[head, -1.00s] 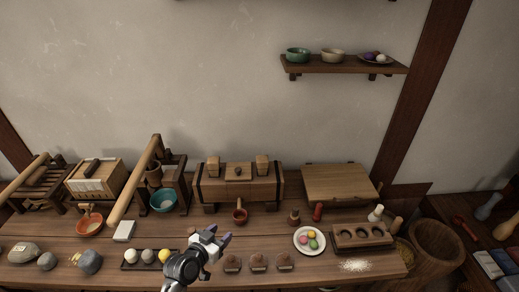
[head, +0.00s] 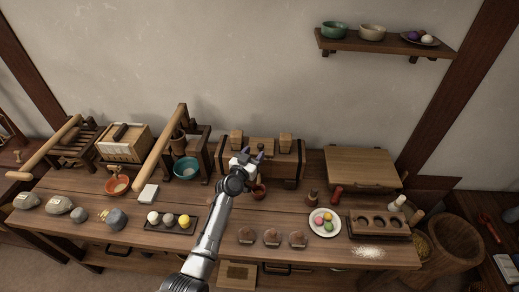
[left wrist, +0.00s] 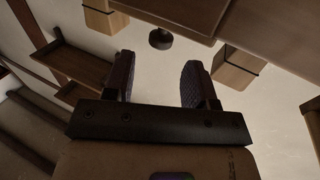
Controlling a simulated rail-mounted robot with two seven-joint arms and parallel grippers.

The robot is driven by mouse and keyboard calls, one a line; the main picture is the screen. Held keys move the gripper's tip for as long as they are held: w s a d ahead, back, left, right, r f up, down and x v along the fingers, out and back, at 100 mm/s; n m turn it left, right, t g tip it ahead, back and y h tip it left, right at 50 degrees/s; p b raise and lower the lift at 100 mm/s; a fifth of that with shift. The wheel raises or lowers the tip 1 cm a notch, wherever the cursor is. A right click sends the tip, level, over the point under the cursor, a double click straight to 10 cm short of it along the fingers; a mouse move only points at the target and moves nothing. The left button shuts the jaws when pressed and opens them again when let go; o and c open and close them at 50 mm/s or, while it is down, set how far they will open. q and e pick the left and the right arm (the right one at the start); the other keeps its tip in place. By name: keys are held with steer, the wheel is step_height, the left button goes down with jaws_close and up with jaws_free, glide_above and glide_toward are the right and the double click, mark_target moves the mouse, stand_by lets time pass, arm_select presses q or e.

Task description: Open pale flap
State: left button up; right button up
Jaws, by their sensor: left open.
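A pale sloping wooden board (head: 360,167) lies like a lid at the back right of the bench. A brown chest (head: 287,172) with dark straps and upright blocks stands at the back middle. I cannot tell for sure which panel is the pale flap. My left gripper (head: 246,157) is open and empty in front of the chest, hiding part of its front. In the left wrist view its two fingers (left wrist: 157,80) are apart, with a dark round knob (left wrist: 160,39) beyond them, not between them. My right gripper is not in view.
A small brown cup (head: 259,191) stands close by my left gripper. A teal bowl (head: 186,168) and a long wooden lever (head: 161,149) are to the left. A plate of coloured balls (head: 323,222) and several stamps (head: 271,237) are in front on the right.

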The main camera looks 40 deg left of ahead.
mark_target(259, 147)
arm_select(q)
steer(key=shift+w+a+b, duration=0.25)
steer(key=shift+w+b, duration=0.1)
steer(key=shift+w, duration=0.85)
steer(key=shift+w+a+b, duration=0.2)
steer(key=shift+w+b, duration=0.1)
steer(key=shift+w, duration=0.9)
steer(key=shift+c, duration=0.3)
jaws_close()
